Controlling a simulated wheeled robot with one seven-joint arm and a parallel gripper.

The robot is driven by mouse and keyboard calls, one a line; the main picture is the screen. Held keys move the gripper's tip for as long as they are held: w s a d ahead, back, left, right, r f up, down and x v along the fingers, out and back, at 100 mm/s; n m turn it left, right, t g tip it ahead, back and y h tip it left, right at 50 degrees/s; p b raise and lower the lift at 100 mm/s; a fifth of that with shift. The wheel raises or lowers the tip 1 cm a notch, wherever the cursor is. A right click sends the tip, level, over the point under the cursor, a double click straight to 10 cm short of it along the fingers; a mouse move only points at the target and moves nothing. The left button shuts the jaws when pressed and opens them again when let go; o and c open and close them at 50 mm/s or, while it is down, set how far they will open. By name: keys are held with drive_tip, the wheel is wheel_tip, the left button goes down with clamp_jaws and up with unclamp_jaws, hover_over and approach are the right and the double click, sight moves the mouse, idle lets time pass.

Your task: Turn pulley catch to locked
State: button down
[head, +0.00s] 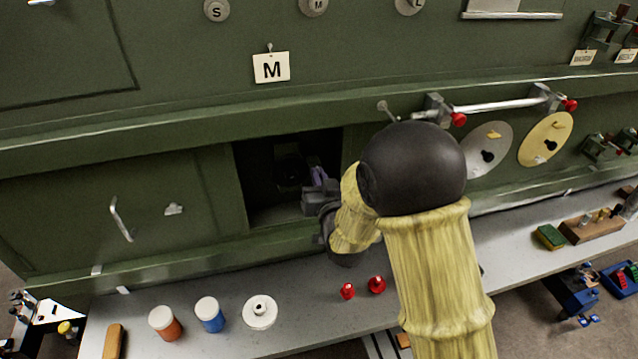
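My arm in its yellow sleeve reaches across the bench to a dark rectangular opening (262,212) in the green panel. My gripper (313,190) is at the right side of this opening, pointing inward. A small purple piece (319,174) shows right by the gripper; I cannot tell whether the fingers touch it or whether it is the catch. A dark round shape (290,170), perhaps the pulley, sits deeper in the shadow. The fingertips are too small and dark to tell open from shut. No catch or locked mark can be made out.
The grey bench (300,310) below holds a white spool (260,311), a blue jar (209,314), an orange jar (165,322) and two red knobs (377,285). An "M" card (271,67) hangs above. A rail (500,105) and two discs (546,139) are at right.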

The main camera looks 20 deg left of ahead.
drive_tip(key=shift+w+d+f+m+b, duration=0.1)
drive_tip(key=shift+f+m+b, duration=0.05)
drive_tip(key=shift+m+b, duration=4.6)
drive_tip(key=shift+d+f+m+b, duration=0.15)
drive_tip(key=shift+m+b, duration=3.2)
drive_tip(key=shift+b, duration=2.7)
drive_tip(key=shift+a, duration=0.1)
drive_tip(key=c, duration=1.6)
unclamp_jaws()
drive_tip(key=shift+r, duration=0.1)
